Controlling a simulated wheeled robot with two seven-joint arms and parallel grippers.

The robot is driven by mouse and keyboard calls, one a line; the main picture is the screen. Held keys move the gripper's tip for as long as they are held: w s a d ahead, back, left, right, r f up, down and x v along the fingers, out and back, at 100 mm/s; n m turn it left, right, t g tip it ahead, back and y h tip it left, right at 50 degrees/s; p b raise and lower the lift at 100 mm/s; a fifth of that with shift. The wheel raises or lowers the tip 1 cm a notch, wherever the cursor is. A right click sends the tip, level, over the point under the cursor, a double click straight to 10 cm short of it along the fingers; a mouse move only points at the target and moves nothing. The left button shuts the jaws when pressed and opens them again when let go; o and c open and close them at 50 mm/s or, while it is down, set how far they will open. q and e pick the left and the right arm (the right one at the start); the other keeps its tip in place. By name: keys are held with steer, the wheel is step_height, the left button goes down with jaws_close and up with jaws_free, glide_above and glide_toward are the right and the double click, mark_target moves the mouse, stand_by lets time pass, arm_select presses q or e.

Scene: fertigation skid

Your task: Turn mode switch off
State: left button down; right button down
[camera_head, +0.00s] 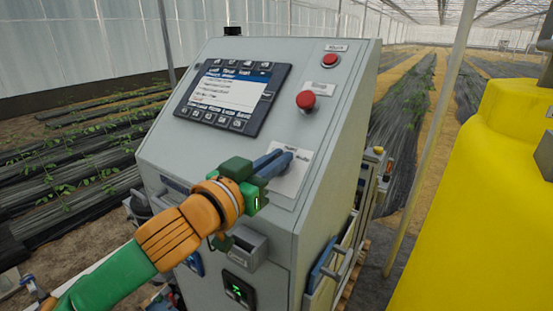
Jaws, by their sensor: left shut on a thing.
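The mode switch sits on a pale label plate (292,184) on the sloped face of the grey control cabinet (225,143). My left gripper (280,158) reaches in from the lower left, with its blue-grey fingers at the plate's upper part. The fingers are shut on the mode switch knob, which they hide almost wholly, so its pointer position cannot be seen. The plate shows small lettering above and to the right of the fingers, too small to read surely. My right gripper is not in view.
A display panel (232,97) is at the cabinet's upper left. A red mushroom button (306,100) and a smaller red button (331,60) sit right of it. A yellow tank (480,200) fills the right side. Crop rows lie behind.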

arm_select(q)
steer(key=shift+n, duration=0.3)
steer(key=shift+n+t+y, duration=0.4)
steer(key=shift+n+y, duration=0.4)
steer(key=shift+n, duration=0.1)
steer(key=shift+n+t+y, duration=0.4)
steer(key=shift+n+y, duration=0.6)
steer(key=shift+n, duration=0.1)
steer(key=n+y+p, duration=0.1)
steer(key=n+y, duration=0.4)
steer(key=n, duration=0.2)
steer(key=shift+a+y, duration=0.1)
steer(key=shift+y, duration=0.3)
steer(key=shift+n, duration=0.3)
steer(key=c, duration=0.9)
jaws_free()
steer(key=shift+w, duration=0.1)
steer(key=shift+c, duration=0.2)
steer(key=s+r+b, duration=0.1)
steer(key=s+b, duration=0.1)
steer(key=s, duration=0.5)
